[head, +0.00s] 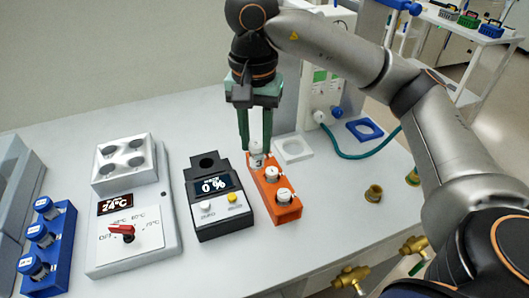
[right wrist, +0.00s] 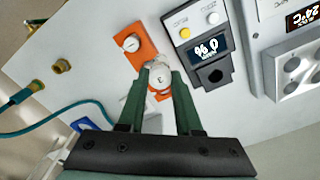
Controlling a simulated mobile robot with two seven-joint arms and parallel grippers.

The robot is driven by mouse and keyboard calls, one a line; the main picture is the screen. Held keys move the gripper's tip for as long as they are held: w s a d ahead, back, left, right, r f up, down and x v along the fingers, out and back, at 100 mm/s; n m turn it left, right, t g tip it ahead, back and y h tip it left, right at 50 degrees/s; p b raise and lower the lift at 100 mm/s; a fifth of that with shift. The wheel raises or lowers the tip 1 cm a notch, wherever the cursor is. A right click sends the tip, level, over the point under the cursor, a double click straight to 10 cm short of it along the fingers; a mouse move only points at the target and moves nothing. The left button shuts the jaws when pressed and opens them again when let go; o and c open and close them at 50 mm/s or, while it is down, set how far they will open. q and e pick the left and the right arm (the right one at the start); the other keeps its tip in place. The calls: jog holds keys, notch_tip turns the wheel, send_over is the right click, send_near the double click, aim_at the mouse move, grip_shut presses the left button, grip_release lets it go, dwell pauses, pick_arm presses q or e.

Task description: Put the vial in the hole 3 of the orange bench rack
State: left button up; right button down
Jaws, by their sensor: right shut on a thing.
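The orange bench rack (head: 268,203) stands on the bench. My right gripper (head: 256,143) points down over the rack's far end and is shut on a white-capped vial (head: 257,160). I cannot tell whether this vial's bottom is inside the far hole or just above it. In the right wrist view the held vial (right wrist: 159,78) is between the green fingertips, over the orange rack (right wrist: 150,48). My left gripper is not in view.
Left of the rack stand a black device (head: 218,215) reading 0 % and a white heater block (head: 140,252) reading 24 °C. A blue rack (head: 62,262) with vials is at far left. A white square holder (head: 293,149) sits beside the rack; brass fittings (head: 373,194) are at right.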

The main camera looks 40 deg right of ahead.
jog(key=shift+w+d+f+b, duration=0.15)
jog(key=shift+w+d+f, duration=1.1)
jog(key=shift+f, duration=0.65)
jog(key=shift+w+d+f+b, duration=0.15)
jog(key=shift+w+d+f, duration=0.75)
jog(key=shift+w+f, duration=0.8)
jog(key=shift+w+d+f+b, duration=0.15)
jog(key=shift+w+d+f, duration=0.95)
jog(key=shift+f, duration=1)
jog(key=shift+f, duration=0.1)
jog(key=shift+f, duration=0.15)
jog(key=c, duration=0.6)
grip_release()
